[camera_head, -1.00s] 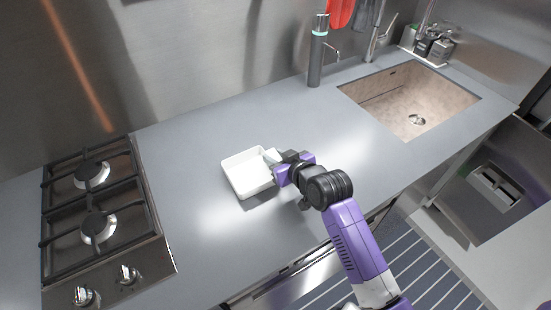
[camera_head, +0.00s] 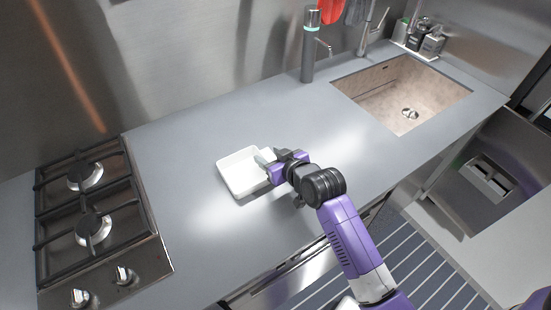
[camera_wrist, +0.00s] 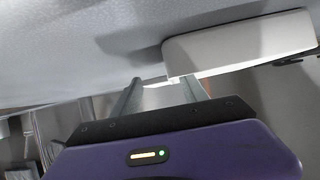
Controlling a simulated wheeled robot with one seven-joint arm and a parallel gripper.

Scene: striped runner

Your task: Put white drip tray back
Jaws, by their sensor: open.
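The white drip tray (camera_head: 230,163) is a shallow, empty rectangular dish lying on the grey counter, between the stove and the sink. My gripper (camera_head: 265,156) is open at the tray's right side, with its fingertips overlapping the far right corner in the head view. In the wrist view, the tray (camera_wrist: 240,42) shows at the upper right, and my two separated fingers (camera_wrist: 160,92) reach toward its near corner. Whether a finger touches the tray wall I cannot tell.
A gas stove (camera_head: 100,215) is at the left. A sink (camera_head: 400,92) is at the right, with a dark bottle-like dispenser (camera_head: 309,50) behind the counter's middle and small containers (camera_head: 425,38) beyond the sink. The counter (camera_head: 190,130) around the tray is clear.

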